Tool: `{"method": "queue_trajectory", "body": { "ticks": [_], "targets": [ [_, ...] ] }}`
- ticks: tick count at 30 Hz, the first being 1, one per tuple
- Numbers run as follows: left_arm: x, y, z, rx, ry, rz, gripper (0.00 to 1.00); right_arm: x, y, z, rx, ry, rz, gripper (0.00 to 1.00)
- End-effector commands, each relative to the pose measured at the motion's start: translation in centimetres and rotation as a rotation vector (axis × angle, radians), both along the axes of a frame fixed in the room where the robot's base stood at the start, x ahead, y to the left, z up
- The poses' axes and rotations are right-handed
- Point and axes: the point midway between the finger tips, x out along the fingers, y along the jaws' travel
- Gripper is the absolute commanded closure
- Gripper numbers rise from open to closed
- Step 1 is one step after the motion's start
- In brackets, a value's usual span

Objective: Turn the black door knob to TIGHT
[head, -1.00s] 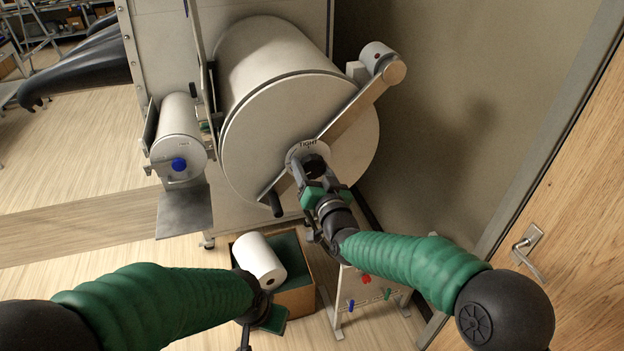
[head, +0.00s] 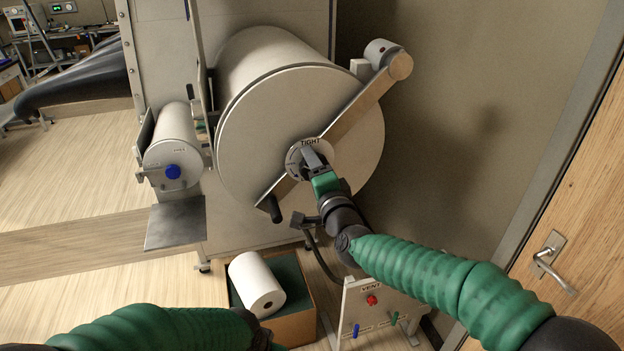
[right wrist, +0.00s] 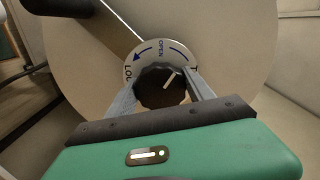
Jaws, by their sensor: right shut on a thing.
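The black door knob (right wrist: 163,86) sits at the centre of a pale dial plate (right wrist: 186,47) on the round white door (head: 262,130). In the right wrist view its white pointer line tilts up and right, between the OPEN mark and a partly covered label starting with T. The LOOSE-side label at left is also partly covered. My right gripper (right wrist: 162,92) has one finger on each side of the knob and is shut on it. In the head view the gripper hides most of the knob, below the word TIGHT (head: 310,141). Only my left arm shows at the bottom left.
A metal bar (head: 345,118) crosses the door, with a dark handle (head: 269,208) at its lower end. A smaller cylinder with a blue knob (head: 172,172) stands left. Below are a box with a white roll (head: 257,284) and a VENT stand (head: 371,300). A wall is close at right.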

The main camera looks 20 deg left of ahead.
Motion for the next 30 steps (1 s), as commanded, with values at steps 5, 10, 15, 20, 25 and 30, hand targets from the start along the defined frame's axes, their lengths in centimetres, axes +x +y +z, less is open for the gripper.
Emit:
{"method": "queue_trajectory", "body": {
  "ticks": [5, 10, 15, 20, 25, 30],
  "targets": [
    [0.0, 0.0, -2.2, 0.0, 0.0, 0.0, 0.57, 0.3, -0.4, -0.5, 0.14, 0.091, -0.008, 0.79],
    [0.0, 0.0, -3.8, 0.0, 0.0, 0.0, 0.57, 0.3, -0.4, -0.5, 0.273, 0.182, -0.008, 0.79],
    [0.0, 0.0, -5.3, 0.0, 0.0, 0.0, 0.57, 0.3, -0.4, -0.6, 0.406, 0.273, -0.007, 0.79],
    [0.0, 0.0, -6.7, 0.0, 0.0, 0.0, 0.57, 0.3, -0.4, -0.7, 0.529, 0.359, -0.007, 0.79],
    [0.0, 0.0, -7.8, 0.0, 0.0, 0.0, 0.57, 0.3, -0.4, -0.7, 0.648, 0.44, -0.008, 0.79],
    [0.0, 0.0, -8.7, 0.0, 0.0, 0.0, 0.57, 0.3, -0.4, -0.7, 0.74, 0.507, -0.008, 0.79]
  ]
}}
